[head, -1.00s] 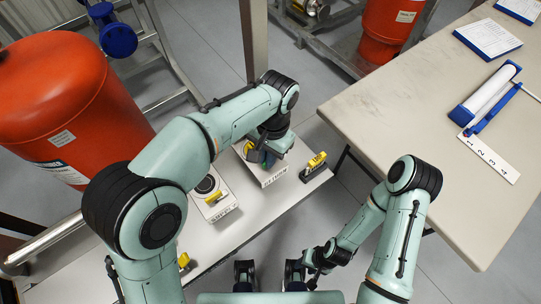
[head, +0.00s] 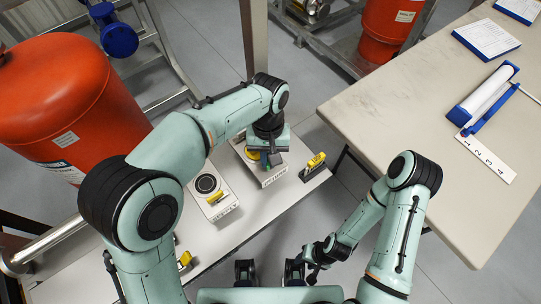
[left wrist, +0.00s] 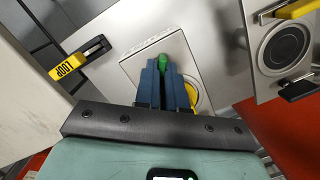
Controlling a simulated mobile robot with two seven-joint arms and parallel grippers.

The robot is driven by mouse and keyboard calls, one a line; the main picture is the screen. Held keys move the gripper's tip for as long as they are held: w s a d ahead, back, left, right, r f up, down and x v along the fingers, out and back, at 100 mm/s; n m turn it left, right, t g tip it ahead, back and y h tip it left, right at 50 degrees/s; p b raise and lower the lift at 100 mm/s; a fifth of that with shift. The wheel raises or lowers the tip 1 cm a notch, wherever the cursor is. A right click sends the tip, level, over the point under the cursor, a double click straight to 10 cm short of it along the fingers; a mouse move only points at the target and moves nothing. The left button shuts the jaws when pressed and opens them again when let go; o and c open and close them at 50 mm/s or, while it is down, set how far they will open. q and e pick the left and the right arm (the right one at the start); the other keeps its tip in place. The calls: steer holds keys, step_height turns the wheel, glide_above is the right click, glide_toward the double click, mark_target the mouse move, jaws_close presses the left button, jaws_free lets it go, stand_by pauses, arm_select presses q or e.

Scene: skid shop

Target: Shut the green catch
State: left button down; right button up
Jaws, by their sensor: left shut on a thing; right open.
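The green catch (left wrist: 163,61) shows as a small green tip on a pale box (left wrist: 190,48) in the left wrist view. My left gripper (left wrist: 165,68) is shut on it, with both blue fingers close together; they hide most of the catch. In the head view my left gripper (head: 268,160) is over the same box (head: 272,178), beside a yellow ring or disc (head: 252,155). I cannot tell the catch's exact angle. My right gripper (head: 313,275) is open and empty, low in the head view, away from the box.
A yellow-and-black handle marked LOOP (head: 314,165) stands right of the box. A second box (head: 213,195) with a dark round dial and yellow lever lies left. An orange tank (head: 70,100) stands at left. A pale table (head: 420,120) is at right.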

arm_select(q)
steer(key=shift+n, duration=1.7)
steer(key=shift+h, duration=0.3)
steer(key=n, duration=0.3)
steer(key=shift+p, duration=0.4)
steer(key=shift+n, duration=0.4)
steer(key=c, duration=1.2)
jaws_free()
